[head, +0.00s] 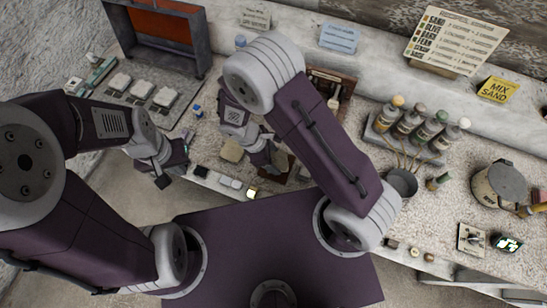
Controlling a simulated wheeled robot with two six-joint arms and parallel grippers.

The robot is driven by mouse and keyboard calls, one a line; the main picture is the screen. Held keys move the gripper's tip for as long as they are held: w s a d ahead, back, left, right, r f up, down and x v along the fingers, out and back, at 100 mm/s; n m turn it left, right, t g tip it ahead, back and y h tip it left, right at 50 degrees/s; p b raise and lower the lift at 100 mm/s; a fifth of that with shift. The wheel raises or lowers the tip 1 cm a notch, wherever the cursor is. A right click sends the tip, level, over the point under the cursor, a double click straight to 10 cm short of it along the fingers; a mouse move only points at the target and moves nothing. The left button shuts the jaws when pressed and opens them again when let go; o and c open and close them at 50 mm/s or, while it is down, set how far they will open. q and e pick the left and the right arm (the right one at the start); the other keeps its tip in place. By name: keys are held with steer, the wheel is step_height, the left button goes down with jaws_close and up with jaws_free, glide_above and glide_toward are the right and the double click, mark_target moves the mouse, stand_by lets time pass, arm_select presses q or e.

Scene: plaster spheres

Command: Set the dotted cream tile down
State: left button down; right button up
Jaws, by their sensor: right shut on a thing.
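My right gripper (274,166) points down over the worktop, near a brown wooden board (277,177). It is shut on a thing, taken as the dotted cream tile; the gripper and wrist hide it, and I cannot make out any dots. A plain-looking cream piece (232,151) shows just left of the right gripper; I cannot tell whether it touches it. My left gripper (172,178) is empty, its fingers apart, at the worktop's front edge, left of the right gripper.
A tray with white blocks (142,88) and an orange-fronted frame (160,25) stand left. A bottle rack (412,128), dark cup (402,182) and metal pot (498,185) stand right. Signs line the back.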

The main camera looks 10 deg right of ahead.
steer(key=shift+f+b, duration=0.5)
steer(key=shift+f, duration=0.2)
steer(key=o, duration=1.7)
steer(key=shift+r, duration=0.1)
step_height(320, 180, up, 4)
steer(key=p, duration=0.4)
